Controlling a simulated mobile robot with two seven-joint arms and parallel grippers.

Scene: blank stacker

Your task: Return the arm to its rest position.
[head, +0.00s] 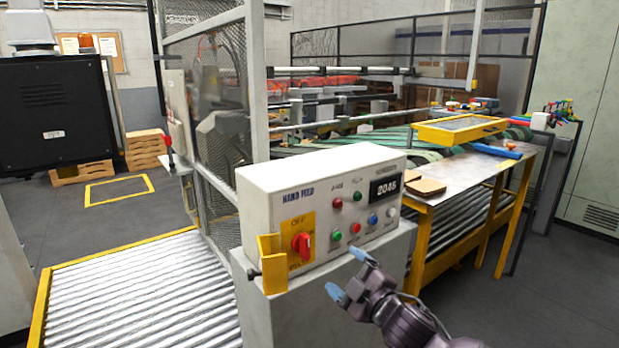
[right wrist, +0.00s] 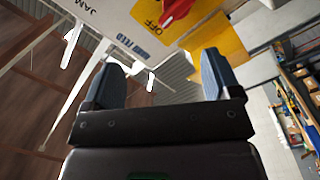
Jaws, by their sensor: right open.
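My right gripper (head: 347,273) is open and empty in the lower middle of the head view, in front of the lower right part of the white control box. The right wrist view shows its two blue-grey fingers (right wrist: 160,85) spread apart with nothing between them. The control box (head: 262,185) is marked HAND FEED and carries a red rotary switch (head: 301,245) on a yellow plate, several coloured buttons and a display reading 2045. A yellow guard (head: 270,264) stands beside the switch. The switch also shows in the right wrist view (right wrist: 177,11). My left gripper is not in view.
A roller conveyor (head: 140,300) with yellow edges lies at the left. A worktable (head: 470,172) with yellow legs stands to the right, with a brown block (head: 426,187) on it. A mesh fence (head: 222,120) stands behind the box. Open floor (head: 545,290) lies at the lower right.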

